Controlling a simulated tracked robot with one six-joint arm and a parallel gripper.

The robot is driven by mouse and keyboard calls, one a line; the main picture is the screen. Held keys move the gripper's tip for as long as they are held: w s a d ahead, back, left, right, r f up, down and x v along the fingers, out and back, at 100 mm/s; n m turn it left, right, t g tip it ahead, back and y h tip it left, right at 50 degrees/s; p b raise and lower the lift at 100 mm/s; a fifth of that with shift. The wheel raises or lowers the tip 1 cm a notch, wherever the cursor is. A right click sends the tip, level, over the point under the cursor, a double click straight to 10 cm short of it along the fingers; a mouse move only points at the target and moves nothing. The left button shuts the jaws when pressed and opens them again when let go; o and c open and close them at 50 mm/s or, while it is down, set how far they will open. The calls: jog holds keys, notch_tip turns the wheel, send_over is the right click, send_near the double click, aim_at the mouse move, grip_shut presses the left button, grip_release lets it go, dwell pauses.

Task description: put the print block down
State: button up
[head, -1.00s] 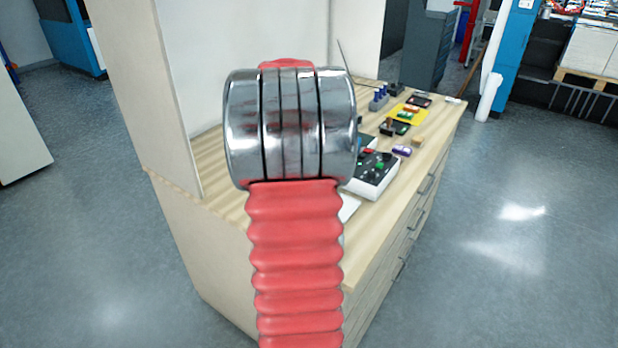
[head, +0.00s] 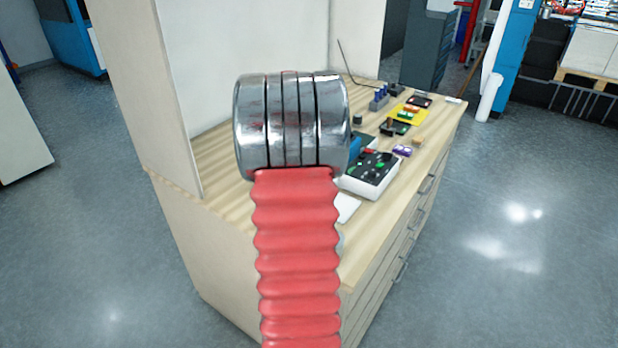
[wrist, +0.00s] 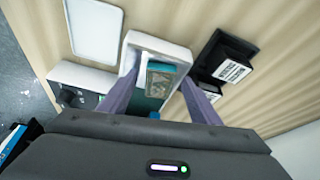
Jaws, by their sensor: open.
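A teal block with a grey top (wrist: 161,78), which looks like the print block, lies in a white-rimmed tray (wrist: 178,50) in the wrist view. My gripper (wrist: 160,80) is open, with one finger on each side of the block. I cannot tell whether either finger touches it. In the head view my own red and metal arm hides the gripper and part of the worktop.
The wooden worktop (head: 215,165) holds a white control box (head: 370,178) with coloured buttons and several small items farther back. In the wrist view, a white flat panel (wrist: 95,30) and a black labelled object (wrist: 226,62) flank the tray.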

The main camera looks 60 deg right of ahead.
jog(key=shift+c, duration=0.5)
jog(key=c, duration=1.1)
notch_tip(320, 180, up, 10)
